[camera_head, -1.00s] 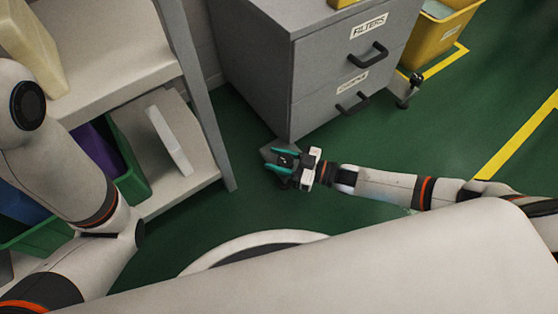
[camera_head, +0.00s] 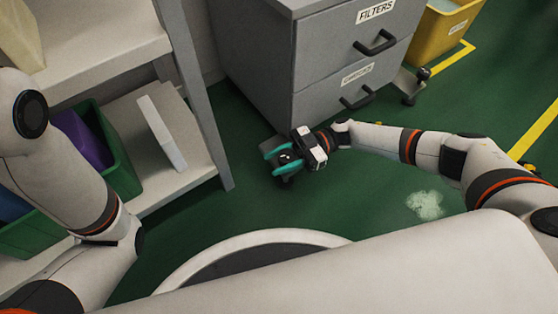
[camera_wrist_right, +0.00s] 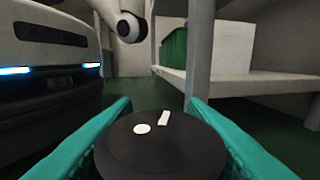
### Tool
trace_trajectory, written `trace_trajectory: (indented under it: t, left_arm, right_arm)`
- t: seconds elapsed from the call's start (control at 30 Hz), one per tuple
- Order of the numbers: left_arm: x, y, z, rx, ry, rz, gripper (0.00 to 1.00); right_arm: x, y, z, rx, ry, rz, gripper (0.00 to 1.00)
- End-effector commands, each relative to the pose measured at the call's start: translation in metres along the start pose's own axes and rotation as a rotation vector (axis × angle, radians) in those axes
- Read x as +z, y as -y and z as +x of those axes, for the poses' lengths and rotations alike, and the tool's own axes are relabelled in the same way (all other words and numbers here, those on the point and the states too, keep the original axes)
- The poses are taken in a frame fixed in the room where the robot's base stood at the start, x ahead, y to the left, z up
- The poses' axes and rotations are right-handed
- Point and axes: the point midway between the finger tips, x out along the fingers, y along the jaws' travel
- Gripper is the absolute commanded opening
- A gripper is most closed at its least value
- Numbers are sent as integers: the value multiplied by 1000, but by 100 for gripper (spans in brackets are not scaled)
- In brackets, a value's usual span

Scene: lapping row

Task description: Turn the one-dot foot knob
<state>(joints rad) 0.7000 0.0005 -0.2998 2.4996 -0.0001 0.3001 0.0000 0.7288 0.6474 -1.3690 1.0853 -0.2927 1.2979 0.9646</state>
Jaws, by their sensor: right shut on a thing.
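The one-dot foot knob (camera_wrist_right: 160,150) is a round black knob with one white dot and a short white bar on its top face. It fills the lower middle of the right wrist view. My right gripper (camera_head: 283,158) has teal fingers on either side of the knob and is shut on it. In the head view this is low at the near bottom corner of the grey drawer cabinet (camera_head: 268,85), and the knob is small there. My left arm shows at the left of the head view, but its gripper is out of view.
A shelf unit (camera_head: 170,195) with a green bin (camera_head: 115,155) and a white box (camera_head: 162,135) stands left of the cabinet. Another foot with a caster (camera_head: 410,88) is at the cabinet's right. A yellow bin (camera_head: 440,40) stands beyond. Green floor (camera_head: 370,185) is open to the right.

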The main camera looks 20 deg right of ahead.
Motion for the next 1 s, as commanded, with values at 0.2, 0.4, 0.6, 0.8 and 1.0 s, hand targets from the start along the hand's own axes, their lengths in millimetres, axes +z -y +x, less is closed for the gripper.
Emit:
trace_trajectory:
  t: [0.2, 0.4, 0.6, 0.8, 1.0]
  left_arm:
    - [1, 1, -4, 0, 0, 0, 36]
    - [1, 1, -4, 0, 0, 0, 36]
    - [1, 1, -4, 0, 0, 0, 36]
    - [2, 1, -4, 0, 0, -1, 36]
    - [2, 1, -4, 0, 0, -1, 36]
  right_arm:
    - [-2, -2, -1, 42, -1, 3, 16]
    - [-1, -2, -1, 49, 0, 3, 16]
    - [-1, -2, -1, 48, 0, 3, 16]
    - [0, -2, 0, 47, 1, 2, 61]
    - [0, -1, 0, 47, 1, 0, 61]
